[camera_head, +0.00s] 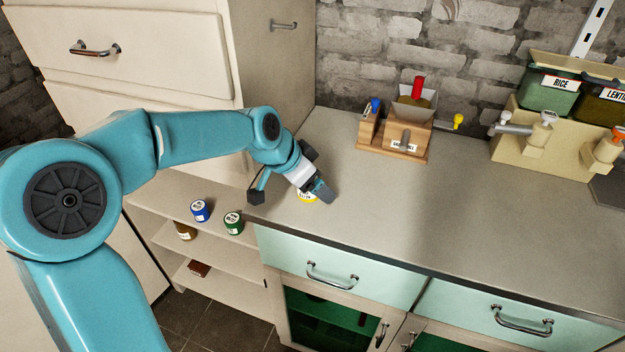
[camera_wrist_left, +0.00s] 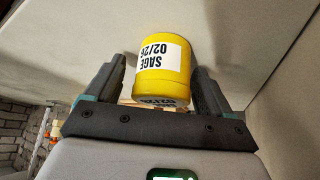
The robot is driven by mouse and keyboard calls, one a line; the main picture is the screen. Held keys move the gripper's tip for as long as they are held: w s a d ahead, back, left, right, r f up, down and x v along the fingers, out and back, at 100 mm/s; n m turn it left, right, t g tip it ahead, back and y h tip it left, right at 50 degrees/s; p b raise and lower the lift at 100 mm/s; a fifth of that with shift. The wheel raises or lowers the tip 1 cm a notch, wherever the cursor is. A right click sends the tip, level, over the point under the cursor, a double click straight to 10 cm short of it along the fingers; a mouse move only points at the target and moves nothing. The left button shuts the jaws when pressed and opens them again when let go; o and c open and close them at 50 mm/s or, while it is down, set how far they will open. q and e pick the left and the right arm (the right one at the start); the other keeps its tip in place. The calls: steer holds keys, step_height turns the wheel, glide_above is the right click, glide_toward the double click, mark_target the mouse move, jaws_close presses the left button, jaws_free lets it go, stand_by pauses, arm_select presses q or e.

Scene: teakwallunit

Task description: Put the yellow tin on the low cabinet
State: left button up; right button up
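The yellow tin (camera_head: 307,198) shows as a small sliver beneath my left gripper (camera_head: 323,193), over the left end of the grey worktop. In the left wrist view the yellow tin (camera_wrist_left: 164,70), with a white "SAGE 02/26" label, is between the two fingers of the left gripper (camera_wrist_left: 160,80). A gap shows between the left-hand finger and the tin, so the gripper looks open around it. Whether the tin touches the worktop is hard to tell. The low cabinet (camera_head: 340,258) has mint drawers and glazed doors under the worktop (camera_head: 420,210). My right gripper is not in view.
A blue tin (camera_head: 200,211) and a green tin (camera_head: 233,223) stand on the open shelf at left. A tall cream cabinet (camera_head: 150,45) rises behind. A wooden box (camera_head: 393,133) and a dispenser rack (camera_head: 545,150) stand at the back. The worktop's middle is clear.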

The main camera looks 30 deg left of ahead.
arm_select(q)
steer(key=shift+a+r, duration=0.1)
steer(key=shift+r, duration=0.25)
steer(key=v, duration=1.1)
steer(key=shift+s+r, duration=0.2)
